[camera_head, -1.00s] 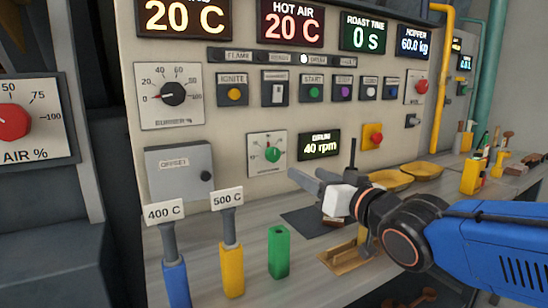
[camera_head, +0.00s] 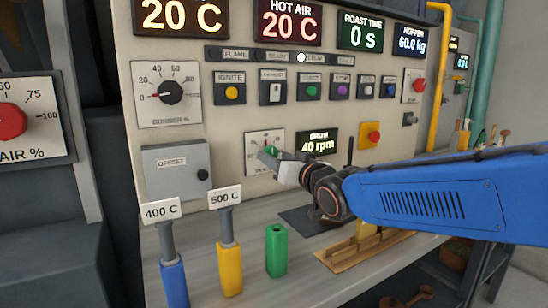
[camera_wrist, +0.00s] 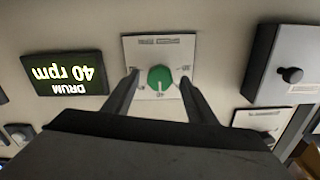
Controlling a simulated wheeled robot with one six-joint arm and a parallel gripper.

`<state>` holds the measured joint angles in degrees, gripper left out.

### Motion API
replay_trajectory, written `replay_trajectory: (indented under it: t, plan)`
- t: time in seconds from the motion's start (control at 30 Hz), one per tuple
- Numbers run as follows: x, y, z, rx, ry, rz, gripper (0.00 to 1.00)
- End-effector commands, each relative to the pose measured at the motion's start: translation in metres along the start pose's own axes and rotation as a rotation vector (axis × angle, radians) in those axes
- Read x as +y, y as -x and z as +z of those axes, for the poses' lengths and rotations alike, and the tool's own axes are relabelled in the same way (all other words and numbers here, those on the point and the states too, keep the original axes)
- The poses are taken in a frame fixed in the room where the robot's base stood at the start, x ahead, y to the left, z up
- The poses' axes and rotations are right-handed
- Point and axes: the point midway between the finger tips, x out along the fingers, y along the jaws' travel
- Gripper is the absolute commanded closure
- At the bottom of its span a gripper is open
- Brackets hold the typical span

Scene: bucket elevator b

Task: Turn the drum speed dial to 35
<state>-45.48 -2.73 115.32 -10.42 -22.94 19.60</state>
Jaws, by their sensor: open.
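The drum speed dial is a green knob (camera_wrist: 160,78) on a white square plate (camera_wrist: 150,48). In the head view the plate (camera_head: 252,158) shows below the ignite button, with the knob partly hidden by my gripper (camera_head: 272,154). The drum display (camera_head: 318,143) to its right reads 40 rpm; it appears upside down in the wrist view (camera_wrist: 68,74). In the wrist view my gripper (camera_wrist: 160,82) is open, with one finger on each side of the green knob. I cannot tell whether the fingers touch it.
A grey offset box (camera_head: 176,172) sits left of the dial. Below it stand blue (camera_head: 174,284), yellow (camera_head: 229,270) and green (camera_head: 276,250) holders on the bench. A row of buttons (camera_head: 310,87) runs above, and a red knob on yellow (camera_head: 369,135) is at right.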

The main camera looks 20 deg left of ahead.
Motion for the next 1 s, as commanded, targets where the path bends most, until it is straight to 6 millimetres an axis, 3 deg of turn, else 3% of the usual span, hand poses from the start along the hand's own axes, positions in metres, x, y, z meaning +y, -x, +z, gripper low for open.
replay_trajectory:
  t: [0.2,0.53,0.57,0.7,0.73,1.0]
  plan:
    - [0.0,-0.017,0.0,0.0,0.0,0.0,0.48]
    - [0.0,-0.019,0.0,0.0,0.0,0.0,0.48]
    - [0.0,-0.019,0.0,0.0,0.0,0.0,0.51]
    - [0.0,-0.019,0.0,0.0,0.0,0.0,0.84]
    - [0.0,-0.019,0.0,0.0,0.0,0.0,0.89]
    - [0.0,-0.019,0.0,0.0,0.016,0.0,0.89]
